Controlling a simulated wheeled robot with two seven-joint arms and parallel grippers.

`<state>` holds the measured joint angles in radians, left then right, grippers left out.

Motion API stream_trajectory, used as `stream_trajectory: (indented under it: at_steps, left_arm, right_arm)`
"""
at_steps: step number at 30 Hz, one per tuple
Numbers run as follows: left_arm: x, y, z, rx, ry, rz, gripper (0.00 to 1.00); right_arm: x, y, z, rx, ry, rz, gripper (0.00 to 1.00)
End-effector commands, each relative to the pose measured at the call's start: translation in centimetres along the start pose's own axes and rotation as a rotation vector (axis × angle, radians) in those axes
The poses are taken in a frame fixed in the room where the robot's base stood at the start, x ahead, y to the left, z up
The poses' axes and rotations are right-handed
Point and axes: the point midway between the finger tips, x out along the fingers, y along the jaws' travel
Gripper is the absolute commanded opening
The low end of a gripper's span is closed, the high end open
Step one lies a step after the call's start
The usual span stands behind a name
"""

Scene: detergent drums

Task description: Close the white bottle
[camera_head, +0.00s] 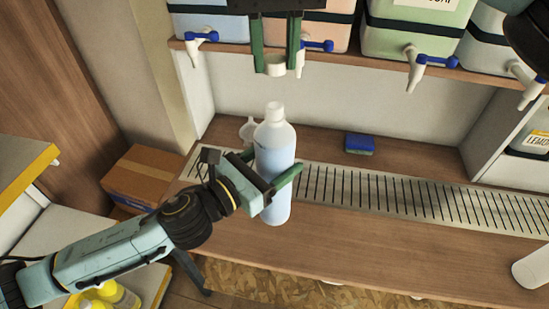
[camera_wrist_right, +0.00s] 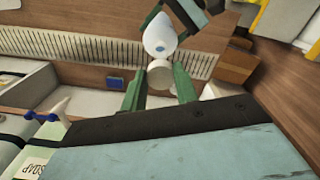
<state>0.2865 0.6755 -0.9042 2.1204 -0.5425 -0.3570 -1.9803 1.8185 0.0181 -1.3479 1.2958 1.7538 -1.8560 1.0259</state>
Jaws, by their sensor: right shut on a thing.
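The white bottle (camera_head: 274,160), with pale blue liquid in its body, stands about upright at the counter's middle left. My left gripper (camera_head: 270,182) is closed around its body from the left. Whether its base touches the counter is unclear. My right gripper (camera_head: 275,60) points down from the top and is shut on a small white cap (camera_head: 275,69), above and apart from the bottle's neck. In the right wrist view the cap (camera_wrist_right: 160,75) sits between the green fingers (camera_wrist_right: 158,90), and the bottle (camera_wrist_right: 160,33) with its blue-looking open mouth lies beyond it.
A metal drain grate (camera_head: 400,200) crosses the counter (camera_head: 390,248). A clear funnel-like piece (camera_head: 247,129) stands behind the bottle. A blue sponge (camera_head: 360,144) lies further right. Drums with taps (camera_head: 425,62) line the shelf above. A white container (camera_head: 532,269) lies at right.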

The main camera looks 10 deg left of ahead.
Motion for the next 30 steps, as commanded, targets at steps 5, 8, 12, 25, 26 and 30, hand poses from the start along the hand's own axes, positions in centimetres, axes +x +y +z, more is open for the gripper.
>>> stream_trajectory:
  at_steps: [5,8,12,25,26,30]
  left_arm:
    - [0.1,0.0,0.4,0.002,-0.008,-0.002,0.0]
    - [0.1,0.0,0.4,0.002,-0.008,-0.002,0.0]
    - [0.1,0.0,0.4,0.002,-0.008,-0.002,0.0]
    - [0.1,0.0,0.4,0.002,-0.008,-0.002,0.0]
    - [0.1,0.0,0.4,0.002,-0.008,-0.002,0.0]
    - [0.1,0.0,0.4,0.002,-0.008,-0.002,0.0]
  right_arm:
    - [1.2,0.1,0.0,0.001,-0.002,0.001,0.09]
    - [2.2,0.1,0.0,0.001,-0.001,0.0,0.09]
    - [3.4,0.0,0.0,0.001,-0.001,0.0,0.09]
    - [3.9,-0.1,0.3,-0.002,-0.003,0.006,0.09]
    - [3.9,-0.1,0.3,-0.001,-0.003,0.01,0.09]
    - [3.8,0.0,0.3,0.001,-0.001,0.012,0.09]
